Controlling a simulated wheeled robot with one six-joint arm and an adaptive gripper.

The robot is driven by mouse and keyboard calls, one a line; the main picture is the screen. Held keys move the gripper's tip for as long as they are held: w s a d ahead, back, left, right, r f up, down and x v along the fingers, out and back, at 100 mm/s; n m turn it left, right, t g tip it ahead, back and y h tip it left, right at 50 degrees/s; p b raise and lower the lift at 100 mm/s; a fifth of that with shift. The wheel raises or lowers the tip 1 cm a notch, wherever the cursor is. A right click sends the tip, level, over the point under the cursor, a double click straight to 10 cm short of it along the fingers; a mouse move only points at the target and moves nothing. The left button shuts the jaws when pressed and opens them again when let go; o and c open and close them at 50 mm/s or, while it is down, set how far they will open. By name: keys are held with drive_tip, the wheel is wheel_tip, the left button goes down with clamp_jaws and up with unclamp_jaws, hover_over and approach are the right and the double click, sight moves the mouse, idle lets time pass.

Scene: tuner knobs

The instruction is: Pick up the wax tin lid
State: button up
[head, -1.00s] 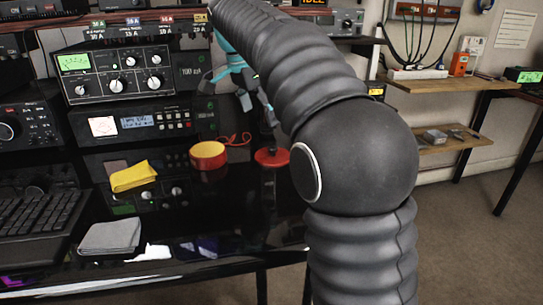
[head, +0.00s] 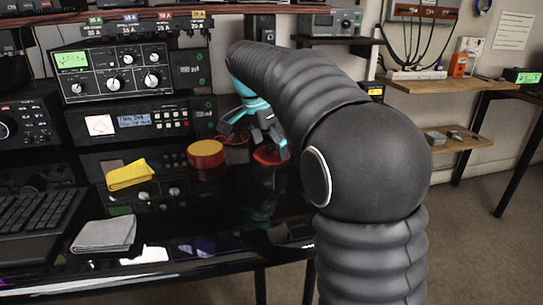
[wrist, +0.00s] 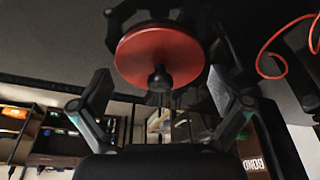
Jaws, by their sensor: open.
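The wax tin lid (head: 268,157) looks like a red disc lying on the glossy black desk, right of the round red-and-yellow tin (head: 206,155). In the wrist view the red lid (wrist: 140,52) shows with a dark knob at its middle. My gripper (head: 256,138) is open and low over the lid, its fingers partly covering it in the head view. In the wrist view the open fingers of my gripper (wrist: 160,92) are spread left and right of the knob, with nothing held. I cannot tell whether a finger touches the lid.
A red cable (wrist: 272,50) lies beside the lid. A yellow cloth (head: 130,176) and grey cloth (head: 105,234) lie to the left, near a keyboard (head: 40,214). Stacked radio units (head: 115,72) stand behind. The desk front is mostly clear.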

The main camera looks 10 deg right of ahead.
drive_tip(key=shift+c, duration=0.3)
drive_tip(key=c, duration=1.5)
drive_tip(key=shift+f, duration=0.1)
drive_tip(key=shift+c, duration=0.6)
